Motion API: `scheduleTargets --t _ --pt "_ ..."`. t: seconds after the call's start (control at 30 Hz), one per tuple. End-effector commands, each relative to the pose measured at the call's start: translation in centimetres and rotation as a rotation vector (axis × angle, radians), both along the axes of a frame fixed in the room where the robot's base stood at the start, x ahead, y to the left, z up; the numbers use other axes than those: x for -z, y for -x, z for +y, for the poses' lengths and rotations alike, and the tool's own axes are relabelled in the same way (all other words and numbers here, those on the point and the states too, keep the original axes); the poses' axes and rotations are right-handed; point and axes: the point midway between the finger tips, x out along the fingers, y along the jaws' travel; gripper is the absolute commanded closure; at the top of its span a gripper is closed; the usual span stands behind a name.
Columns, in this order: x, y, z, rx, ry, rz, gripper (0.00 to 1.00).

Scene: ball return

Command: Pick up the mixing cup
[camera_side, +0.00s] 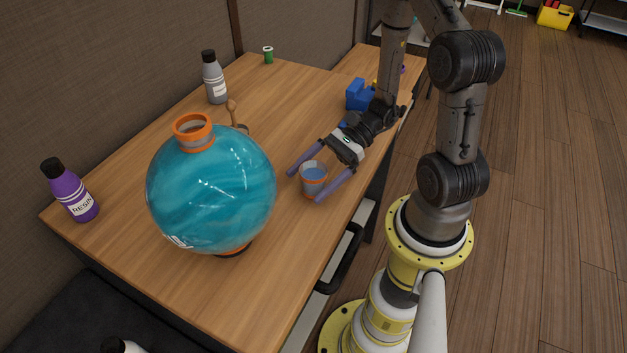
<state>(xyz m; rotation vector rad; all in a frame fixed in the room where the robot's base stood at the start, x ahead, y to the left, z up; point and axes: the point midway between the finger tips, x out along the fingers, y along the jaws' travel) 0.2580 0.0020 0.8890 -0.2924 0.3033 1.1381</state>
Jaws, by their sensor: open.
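The cup sits between the fingers. From this view I cannot tell whether either finger touches it.
A large teal globe bottle (212,195) with an orange neck stands close to the left. A purple resin bottle (72,192), a grey bottle (214,80), a wooden-handled item (233,113) and a green spool (268,54) stand farther off. A blue object (359,95) is behind my gripper.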

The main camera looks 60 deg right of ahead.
Motion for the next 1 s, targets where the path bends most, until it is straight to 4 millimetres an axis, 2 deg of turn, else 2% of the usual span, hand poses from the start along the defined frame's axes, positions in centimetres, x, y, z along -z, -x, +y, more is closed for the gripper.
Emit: scheduleTargets --t 0.03,0.2,0.5,0.57,1.0 --pt "0.3 -0.2 0.8 -0.006 -0.002 0.003 0.0" --pt "0.9 -0.9 2.1 -0.004 0.0 0.002 0.0" --pt "1.1 -1.1 2.4 0.0 0.001 0.0 0.0" --pt "1.1 -1.1 2.4 0.0 0.001 0.0 0.09" --pt "1.1 -1.1 2.4 0.0 0.001 0.0 0.88"
